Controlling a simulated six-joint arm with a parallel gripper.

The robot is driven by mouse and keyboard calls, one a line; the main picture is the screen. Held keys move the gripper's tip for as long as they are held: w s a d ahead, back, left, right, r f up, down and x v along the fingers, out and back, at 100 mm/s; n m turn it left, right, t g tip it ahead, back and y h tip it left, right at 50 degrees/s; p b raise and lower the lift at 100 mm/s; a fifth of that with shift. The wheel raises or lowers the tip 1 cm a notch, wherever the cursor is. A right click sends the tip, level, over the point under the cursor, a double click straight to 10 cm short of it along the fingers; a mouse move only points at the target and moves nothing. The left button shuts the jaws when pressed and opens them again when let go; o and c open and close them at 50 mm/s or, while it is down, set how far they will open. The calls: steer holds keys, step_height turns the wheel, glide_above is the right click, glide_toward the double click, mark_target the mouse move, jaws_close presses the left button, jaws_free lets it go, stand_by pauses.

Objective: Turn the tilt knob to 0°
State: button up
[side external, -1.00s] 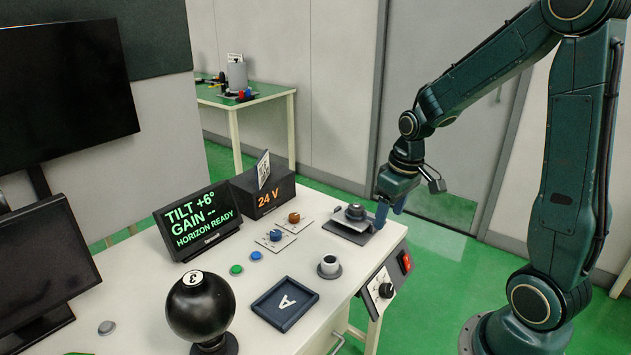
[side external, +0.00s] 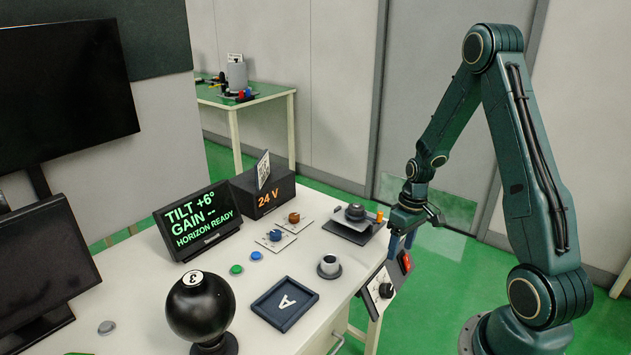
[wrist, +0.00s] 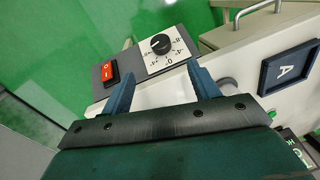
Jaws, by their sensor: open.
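The tilt knob (wrist: 160,44) is a black dial on a white scale plate with numbers, on the sloped front panel of the bench. It also shows in the side external view (side external: 386,290). In the wrist view its white line points to the upper left, away from the 0 mark. The display (side external: 197,222) reads TILT +6°, GAIN -- and HORIZON READY. My gripper (wrist: 162,88) is open and empty, with its blue fingers apart. It hangs beyond the bench's front edge, above and behind the knob, and does not touch it.
A red rocker switch (wrist: 109,72) sits beside the knob plate. On the bench are a tray marked A (side external: 285,302), a white cup-like part (side external: 329,266), a black ball (side external: 200,306) and a dark plate with a round device (side external: 355,222). Floor in front is clear.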

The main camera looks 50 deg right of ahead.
mark_target(389, 290)
steer(key=shift+f, duration=0.1)
steer(key=shift+w+a+f, duration=0.1)
steer(key=shift+a+f, duration=0.25)
steer(key=shift+f, duration=1.9)
steer(key=shift+a+f, duration=0.3)
steer(key=shift+f, duration=1.9)
steer(key=shift+w+a+f, duration=0.1)
steer(key=shift+a+f, duration=0.25)
steer(key=shift+f, duration=1.9)
steer(key=c, duration=1)
